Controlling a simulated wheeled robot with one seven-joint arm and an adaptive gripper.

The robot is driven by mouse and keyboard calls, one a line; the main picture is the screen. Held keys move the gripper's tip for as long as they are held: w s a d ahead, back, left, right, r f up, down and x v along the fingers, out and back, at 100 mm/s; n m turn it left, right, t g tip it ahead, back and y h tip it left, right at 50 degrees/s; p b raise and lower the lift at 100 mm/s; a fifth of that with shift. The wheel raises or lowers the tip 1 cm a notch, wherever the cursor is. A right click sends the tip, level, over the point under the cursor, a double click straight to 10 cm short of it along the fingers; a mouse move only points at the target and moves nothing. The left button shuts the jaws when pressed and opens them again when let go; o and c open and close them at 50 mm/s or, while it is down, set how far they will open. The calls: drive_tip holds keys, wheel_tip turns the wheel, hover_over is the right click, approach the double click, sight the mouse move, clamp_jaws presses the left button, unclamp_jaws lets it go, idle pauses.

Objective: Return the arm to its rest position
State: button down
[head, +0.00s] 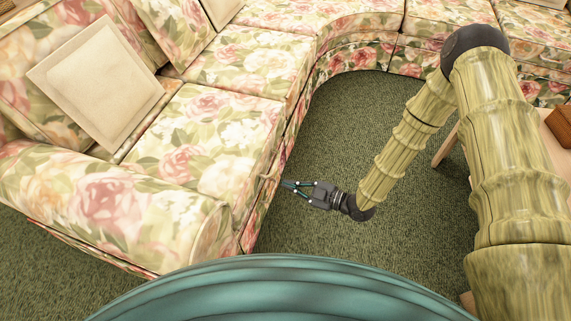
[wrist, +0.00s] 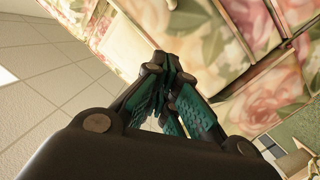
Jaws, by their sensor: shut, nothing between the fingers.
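My gripper (head: 290,185) is at the end of my outstretched arm in the head view, above the green carpet and close to the front side of the floral sofa (head: 225,130). It points left toward the sofa; whether it touches the fabric I cannot tell. In the wrist view its teal-padded fingers (wrist: 172,80) are closed together with nothing between them. The floral fabric (wrist: 250,30) fills the background beyond the fingertips.
The sofa curves from the left along the back. A beige square cushion (head: 97,83) leans on its left seat. A wooden table (head: 548,140) stands partly behind my arm at the right. Green carpet (head: 325,130) lies open in the middle.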

drive_tip(key=s+d+f+m+g+h, duration=0.1)
drive_tip(key=s+d+f+m+h, duration=0.8)
drive_tip(key=s+d+f+m, duration=0.15)
drive_tip(key=s+d+r+m+g+h, duration=0.2)
drive_tip(key=s+d+m+g+h, duration=0.35)
drive_tip(key=s+d+m, duration=0.75)
drive_tip(key=s+r+n+p, duration=0.1)
drive_tip(key=s+r+p, duration=0.1)
drive_tip(key=r+p, duration=0.8)
drive_tip(key=s+d+r+n+p, duration=0.1)
drive_tip(key=s+r+n+p, duration=0.1)
drive_tip(key=r+p, duration=0.7)
drive_tip(key=shift+s+r+t+h+p, duration=0.25)
drive_tip(key=shift+r+t+h+p, duration=0.1)
drive_tip(key=shift+h+p, duration=0.1)
